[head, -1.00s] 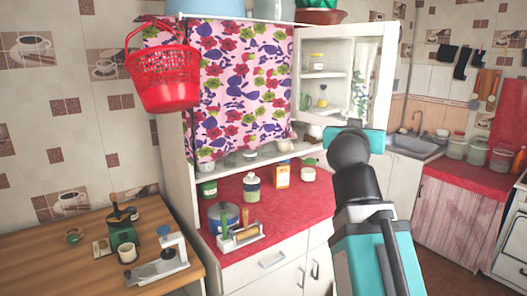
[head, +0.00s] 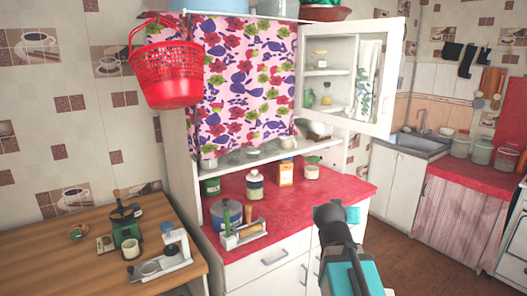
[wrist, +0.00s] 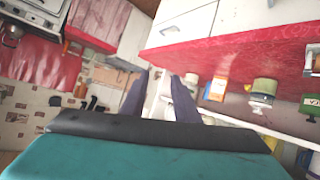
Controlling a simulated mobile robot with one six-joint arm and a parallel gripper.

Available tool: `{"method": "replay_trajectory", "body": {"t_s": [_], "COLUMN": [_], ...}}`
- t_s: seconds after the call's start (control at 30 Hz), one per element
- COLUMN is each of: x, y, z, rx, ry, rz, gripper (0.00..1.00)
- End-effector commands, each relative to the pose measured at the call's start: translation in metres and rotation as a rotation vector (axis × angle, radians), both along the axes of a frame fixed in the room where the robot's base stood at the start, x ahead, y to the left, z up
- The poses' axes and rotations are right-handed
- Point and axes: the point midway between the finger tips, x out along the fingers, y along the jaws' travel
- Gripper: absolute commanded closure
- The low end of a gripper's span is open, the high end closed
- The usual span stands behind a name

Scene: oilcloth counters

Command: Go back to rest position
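My arm (head: 346,262) reaches up from the bottom of the head view, in front of the red-topped cabinet. Its teal and black end is just in front of the counter's right part. The fingers of my gripper (wrist: 160,92) show in the wrist view as two dark prongs with a clear gap between them. Nothing is held between them. In the head view the fingers are hidden behind the arm's end.
The red counter (head: 285,205) holds a blue pot (head: 226,214), an orange box (head: 286,173) and jars. A cabinet door (head: 391,80) hangs open above. A wooden table (head: 60,255) stands left. Brown floor (head: 408,252) shows free at right.

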Motion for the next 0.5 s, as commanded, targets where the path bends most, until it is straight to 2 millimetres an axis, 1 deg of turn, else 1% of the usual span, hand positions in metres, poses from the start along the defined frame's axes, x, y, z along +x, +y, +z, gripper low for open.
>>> {"method": "replay_trajectory", "body": {"t_s": [0.03,0.07,0.1,0.27,0.5], "x": [0.0,-0.001,-0.002,-0.007,-0.023], "y": [0.0,0.0,0.001,0.002,0.004], "z": [-0.019,-0.029,-0.042,-0.095,-0.172], "rx": [0.004,0.007,0.011,0.023,0.043], "ry": [0.028,0.042,0.062,0.141,0.265], "rz": [0.0,0.0,0.0,0.0,0.0], "gripper": [0.72,0.72,0.72,0.72,0.72]}}
